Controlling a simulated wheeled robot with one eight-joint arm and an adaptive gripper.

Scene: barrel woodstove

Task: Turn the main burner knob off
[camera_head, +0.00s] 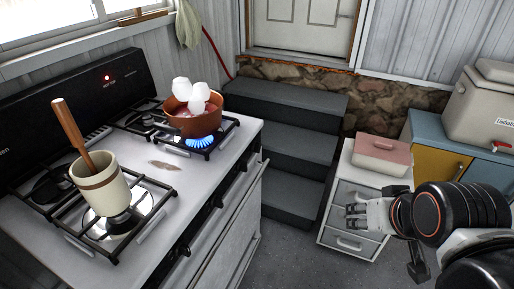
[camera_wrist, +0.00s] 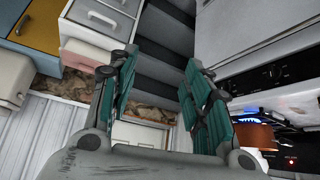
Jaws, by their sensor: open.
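The stove (camera_head: 160,165) stands at the left in the head view, with dark knobs (camera_head: 219,200) along its front edge. A blue flame (camera_head: 200,142) burns under a copper pot (camera_head: 190,125) on the far front burner. In the wrist view, a knob (camera_wrist: 272,71) shows on the dark front panel at the right, and the flame (camera_wrist: 243,111) glows beyond it. I cannot tell which knob is the main burner's, or read any knob's setting. My gripper (camera_head: 354,217) is open and empty, to the right of the stove and apart from it. Its two fingers (camera_wrist: 158,75) are spread in the wrist view.
A white drawer unit (camera_head: 340,190) with a pink-lidded box (camera_head: 382,155) stands behind my gripper. A mug (camera_head: 103,190) with a wooden handle in it stands on the near burner. Floor is free between stove and gripper.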

